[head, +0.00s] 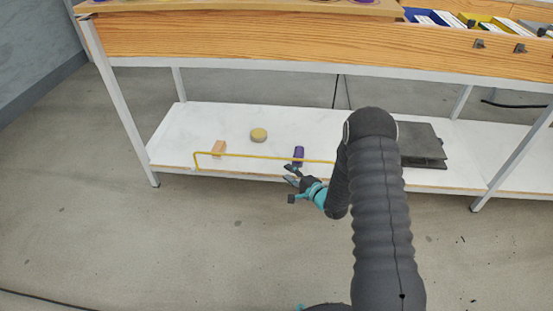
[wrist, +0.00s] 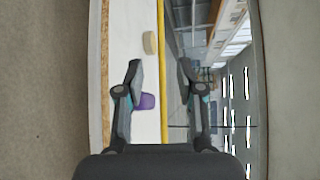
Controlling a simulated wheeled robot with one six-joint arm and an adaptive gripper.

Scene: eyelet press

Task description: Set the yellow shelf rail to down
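The yellow shelf rail (head: 250,156) is a thin bar along the front of the white lower shelf, raised above its edge, with a bent leg at its left end. My arm hides its right part. My gripper (head: 289,181) is at the front of the shelf, close to the rail. In the wrist view the rail (wrist: 162,85) runs between the two spread fingers of my gripper (wrist: 160,68), with a gap on both sides. The fingers are open and hold nothing. I cannot tell how far the rail lies from the fingertips in depth.
On the lower shelf (head: 195,125) are a purple cylinder (head: 298,153) just behind the rail, a round tan disc (head: 258,135), a small wooden block (head: 219,148) and a dark grey flat case (head: 422,145). The wooden workbench (head: 250,40) is above. The floor in front is clear.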

